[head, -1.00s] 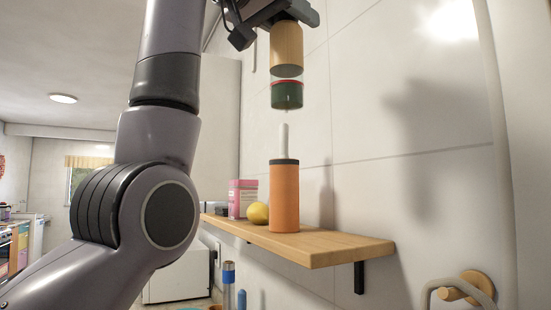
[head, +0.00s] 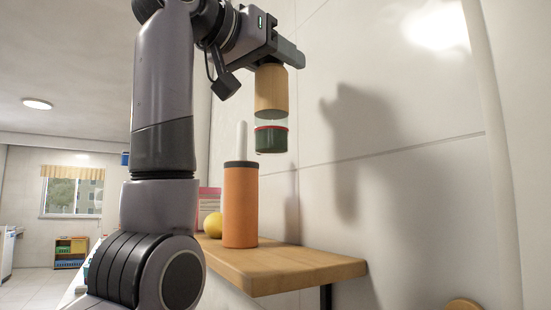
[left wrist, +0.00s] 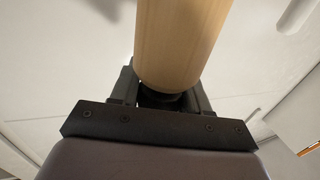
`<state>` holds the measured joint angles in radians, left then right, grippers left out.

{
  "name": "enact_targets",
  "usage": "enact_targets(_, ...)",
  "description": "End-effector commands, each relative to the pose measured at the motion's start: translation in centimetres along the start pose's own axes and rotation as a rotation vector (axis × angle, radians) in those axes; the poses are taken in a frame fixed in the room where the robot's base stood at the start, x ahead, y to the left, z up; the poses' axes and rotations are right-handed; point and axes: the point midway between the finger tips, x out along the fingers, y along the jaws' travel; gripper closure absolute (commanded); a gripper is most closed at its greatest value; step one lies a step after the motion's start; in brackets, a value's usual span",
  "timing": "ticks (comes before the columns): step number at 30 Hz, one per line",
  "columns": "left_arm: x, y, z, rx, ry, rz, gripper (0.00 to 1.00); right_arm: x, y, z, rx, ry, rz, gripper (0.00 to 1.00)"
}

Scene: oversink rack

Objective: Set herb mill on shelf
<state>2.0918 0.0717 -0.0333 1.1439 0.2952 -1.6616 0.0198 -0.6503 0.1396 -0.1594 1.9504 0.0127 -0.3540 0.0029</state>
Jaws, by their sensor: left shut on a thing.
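The herb mill (head: 271,92) has a wooden upper body, a clear band and a dark green base with a red rim. My left gripper (head: 272,55) is shut on its top end and holds it upright in the air. In the left wrist view the wooden body (left wrist: 182,45) stands out from between the fingers. The wooden shelf (head: 290,266) is fixed to the tiled wall, below the mill. The mill's base is clear of the shelf, to the right of and above the orange cylinder's middle. My right gripper is not in view.
An orange cylinder (head: 240,210) with a dark rim and a pale upright rod stands on the shelf. A yellow ball-shaped fruit (head: 212,225) and a pink box (head: 209,199) are farther left. The shelf's near right end is bare.

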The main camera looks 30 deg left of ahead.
Motion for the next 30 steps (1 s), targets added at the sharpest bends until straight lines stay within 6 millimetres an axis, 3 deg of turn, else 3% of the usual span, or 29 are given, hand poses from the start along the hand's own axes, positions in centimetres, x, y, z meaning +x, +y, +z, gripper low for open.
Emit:
enact_targets(1,0.0,0.0,1.3,0.0,0.002,0.0,1.0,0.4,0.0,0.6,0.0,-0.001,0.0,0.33)
enact_targets(13,0.0,0.0,8.6,-0.001,0.001,-0.001,1.0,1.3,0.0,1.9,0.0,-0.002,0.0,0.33)
enact_targets(30,0.0,0.0,14.1,0.0,0.002,0.0,1.0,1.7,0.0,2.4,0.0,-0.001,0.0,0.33)
